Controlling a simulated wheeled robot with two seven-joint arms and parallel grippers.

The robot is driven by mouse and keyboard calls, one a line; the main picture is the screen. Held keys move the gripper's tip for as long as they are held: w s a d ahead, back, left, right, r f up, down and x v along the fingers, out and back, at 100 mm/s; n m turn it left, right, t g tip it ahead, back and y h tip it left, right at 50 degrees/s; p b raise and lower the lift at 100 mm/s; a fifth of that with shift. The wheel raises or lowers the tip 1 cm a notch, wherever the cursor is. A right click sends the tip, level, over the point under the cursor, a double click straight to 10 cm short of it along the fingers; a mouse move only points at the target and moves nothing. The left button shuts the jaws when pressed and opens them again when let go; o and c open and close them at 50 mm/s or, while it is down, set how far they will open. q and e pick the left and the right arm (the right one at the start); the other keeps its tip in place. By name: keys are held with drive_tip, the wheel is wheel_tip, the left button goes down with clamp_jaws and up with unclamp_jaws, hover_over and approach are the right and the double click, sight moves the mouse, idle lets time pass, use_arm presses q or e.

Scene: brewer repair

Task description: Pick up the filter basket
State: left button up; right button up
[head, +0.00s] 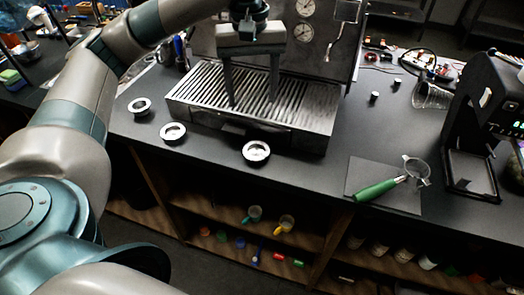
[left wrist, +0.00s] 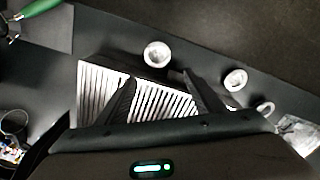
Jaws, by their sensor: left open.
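Three small round metal filter baskets lie on the dark counter in front of the espresso machine. One basket (head: 256,152) is near the counter's front edge, one (head: 173,133) is to its left, and one (head: 139,106) is farthest left. The left wrist view shows them too: a near one (left wrist: 157,54), a middle one (left wrist: 235,79) and a partly hidden one (left wrist: 265,107). My left gripper (head: 251,103) is open and empty, pointing down over the machine's slatted drip tray (head: 190,97), behind the baskets. Its fingers (left wrist: 159,78) are spread apart in the left wrist view.
A green-handled portafilter (head: 378,190) lies on a dark mat (head: 354,174) at right. A black grinder (head: 480,110) stands at the far right. The espresso machine (head: 335,70) rises behind the tray. An open shelf with cups (head: 286,223) is below the counter.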

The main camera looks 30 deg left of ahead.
use_arm(q)
drive_tip(key=shift+s+r, duration=0.15)
drive_tip(key=shift+s, duration=0.1)
use_arm(e)
drive_tip(key=shift+s+r, duration=0.1)
use_arm(q)
wheel_tip(320, 180, down, 12)
drive_tip(key=shift+w+r+p, duration=0.1)
drive_tip(key=shift+r+p, duration=0.15)
drive_tip(key=shift+p, duration=0.9)
drive_tip(key=shift+f, duration=0.4)
use_arm(e)
drive_tip(key=s+d+g, duration=0.1)
drive_tip(key=s+d, duration=0.1)
drive_tip(key=s, duration=0.4)
drive_tip(key=shift+s+d+r+g+h, duration=0.15)
drive_tip(key=shift+d+r+g+h, duration=0.15)
drive_tip(key=shift+d+g, duration=0.1)
use_arm(q)
drive_tip(key=shift+d, duration=0.1)
